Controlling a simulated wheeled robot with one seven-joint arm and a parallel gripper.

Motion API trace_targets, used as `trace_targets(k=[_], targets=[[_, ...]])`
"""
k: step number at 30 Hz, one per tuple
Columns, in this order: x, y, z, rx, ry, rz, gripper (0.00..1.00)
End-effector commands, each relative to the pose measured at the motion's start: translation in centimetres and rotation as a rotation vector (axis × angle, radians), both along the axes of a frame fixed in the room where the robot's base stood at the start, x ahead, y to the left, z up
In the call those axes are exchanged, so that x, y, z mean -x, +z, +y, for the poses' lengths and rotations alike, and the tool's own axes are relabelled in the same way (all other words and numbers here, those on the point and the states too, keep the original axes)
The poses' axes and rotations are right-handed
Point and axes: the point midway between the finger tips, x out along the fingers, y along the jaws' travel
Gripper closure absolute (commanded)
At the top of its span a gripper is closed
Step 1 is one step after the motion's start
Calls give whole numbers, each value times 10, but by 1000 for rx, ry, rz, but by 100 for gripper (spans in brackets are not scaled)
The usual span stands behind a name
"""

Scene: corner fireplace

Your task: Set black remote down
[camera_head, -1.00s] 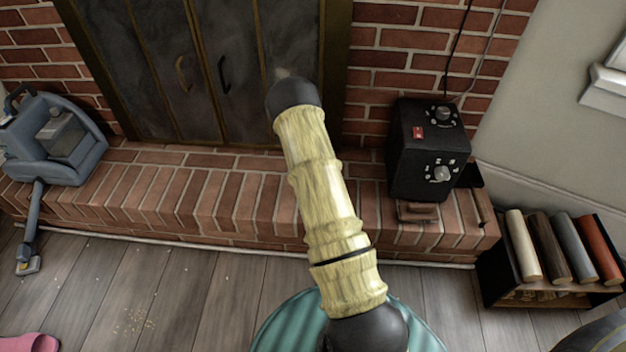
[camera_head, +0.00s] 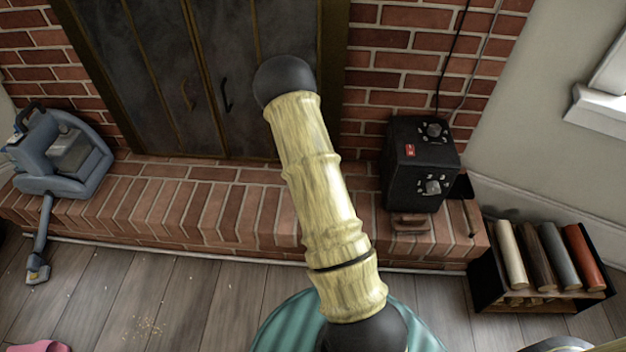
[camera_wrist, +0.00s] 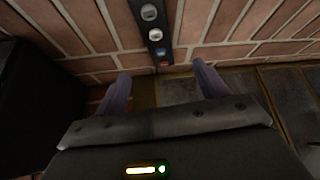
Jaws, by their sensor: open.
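The black remote (camera_wrist: 156,36) shows in the wrist view as a narrow dark bar with several round buttons, one blue and one red near its lower end. It is set against the red brick (camera_wrist: 220,25), just beyond my fingertips. My gripper (camera_wrist: 161,72) is open, with one purple finger on each side below the remote's lower end. I see no finger closed on it. In the head view my arm blocks the middle, and neither the gripper nor the remote can be made out.
The brick hearth (camera_head: 160,200) runs below dark fireplace doors (camera_head: 190,60). A black box with knobs (camera_head: 420,165) stands at the hearth's right. A blue-grey vacuum (camera_head: 65,155) is at the left. A log holder (camera_head: 490,290) stands at the right. The hearth's left-middle is clear.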

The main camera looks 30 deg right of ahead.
Motion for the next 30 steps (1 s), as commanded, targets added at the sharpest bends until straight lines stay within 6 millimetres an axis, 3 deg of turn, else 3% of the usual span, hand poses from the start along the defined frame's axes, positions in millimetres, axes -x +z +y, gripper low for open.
trace_targets(k=[1,6,26,30], targets=[[4,14,2,-1,0,-1,28],[15,31,7,0,-1,0,28],[18,33,8,0,0,0,28],[18,44,14,-1,5,4,28]])
